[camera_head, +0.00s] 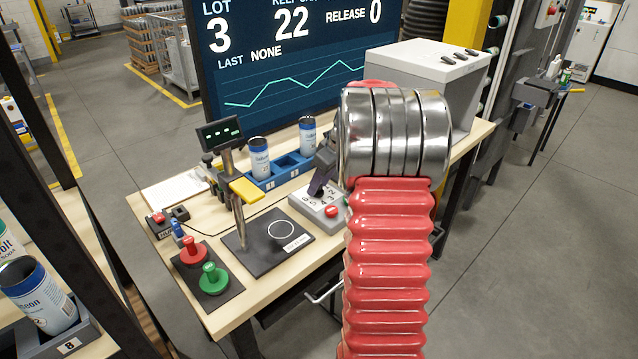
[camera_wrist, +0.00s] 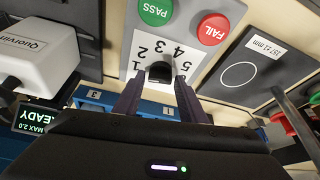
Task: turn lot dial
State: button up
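The lot dial (camera_wrist: 160,72) is a black knob on a light grey control box with printed numbers around it, upside down in the wrist view. My gripper (camera_wrist: 159,82) has its two purple fingers on either side of the knob, with narrow gaps visible between them and it; contact is not visible. In the head view my gripper (camera_head: 320,182) hangs over the grey control box (camera_head: 328,221), and the knob is hidden behind it. The screen (camera_head: 290,55) reads LOT 3.
The box also bears a green PASS button (camera_wrist: 156,11) and red FAIL button (camera_wrist: 212,29). A blue can rack (camera_head: 281,172) stands behind with cans (camera_head: 258,158). A black mat (camera_head: 267,241) with a circle and a probe stand (camera_head: 238,212) are at left.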

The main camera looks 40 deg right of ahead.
jog(key=c, duration=0.7)
jog(key=shift+a, duration=0.1)
jog(key=shift+c, duration=0.2)
jog(key=shift+m, duration=0.5)
jog(key=shift+a+m+h, duration=0.1)
jog(key=shift+m+h, duration=0.7)
jog(key=shift+m, duration=0.7)
jog(key=m, duration=0.2)
jog(key=m+h, duration=0.1)
jog(key=m, duration=0.1)
jog(key=shift+a+g+h, duration=0.15)
jog(key=shift+g+h, duration=0.15)
jog(key=m+h, duration=0.1)
jog(key=m, duration=0.3)
jog(key=shift+w+a+g, duration=0.1)
jog(key=shift+w+g, duration=0.05)
jog(key=shift+g, duration=0.25)
jog(key=shift+w+m+g+h, duration=0.1)
jog(key=shift+m+g+h, duration=0.4)
jog(key=shift+m, duration=1.6)
